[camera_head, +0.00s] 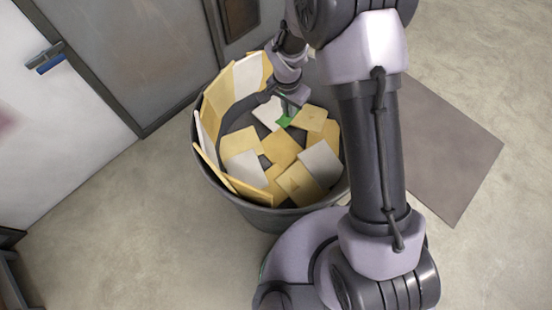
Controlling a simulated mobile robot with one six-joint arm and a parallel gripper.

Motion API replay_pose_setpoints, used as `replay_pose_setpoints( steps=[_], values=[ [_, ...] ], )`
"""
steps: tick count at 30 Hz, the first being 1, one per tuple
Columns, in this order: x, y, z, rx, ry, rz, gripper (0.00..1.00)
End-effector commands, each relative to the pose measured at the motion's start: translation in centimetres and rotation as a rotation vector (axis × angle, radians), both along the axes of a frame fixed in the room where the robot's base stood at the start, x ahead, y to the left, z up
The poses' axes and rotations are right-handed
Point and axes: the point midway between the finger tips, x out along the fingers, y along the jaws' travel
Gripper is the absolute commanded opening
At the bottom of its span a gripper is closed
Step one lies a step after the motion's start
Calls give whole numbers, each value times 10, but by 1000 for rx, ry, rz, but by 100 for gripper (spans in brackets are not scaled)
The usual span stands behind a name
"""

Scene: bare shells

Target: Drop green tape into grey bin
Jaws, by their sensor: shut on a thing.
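The grey bin (262,216) is a round, dark grey tub on the floor, in the middle of the head view. My gripper (290,108) reaches down inside the bin's rim, over its contents. It is shut on the green tape (285,121), of which only a small bright green part shows below the fingers. The rest of the tape is hidden by my gripper. I cannot tell whether the tape touches the pieces under it.
The bin holds several flat yellow and white pieces (281,147), some upright along its left wall. A door with a blue handle (50,63) stands at the left. A grey mat (452,150) lies at the right. The floor left of the bin is clear.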

Motion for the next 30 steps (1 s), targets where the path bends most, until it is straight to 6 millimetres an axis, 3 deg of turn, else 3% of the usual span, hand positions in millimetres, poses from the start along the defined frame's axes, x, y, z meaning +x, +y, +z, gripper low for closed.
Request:
replay_pose_setpoints(
  steps=[3, 10, 11, 14, 23, 26, 30],
  values=[
    [0, 0, -16, 0, 0, -1, 0],
    [0, 0, -15, 1, -1, -1, 0],
    [0, 0, -15, 1, -1, -1, 16],
    [0, 0, -15, 0, 0, -1, 35],
    [0, 0, -13, 0, 0, 0, 35],
    [-1, 1, 0, 1, -2, 0, 35],
    [-4, 4, 44, 2, -5, -1, 35]
  ],
)
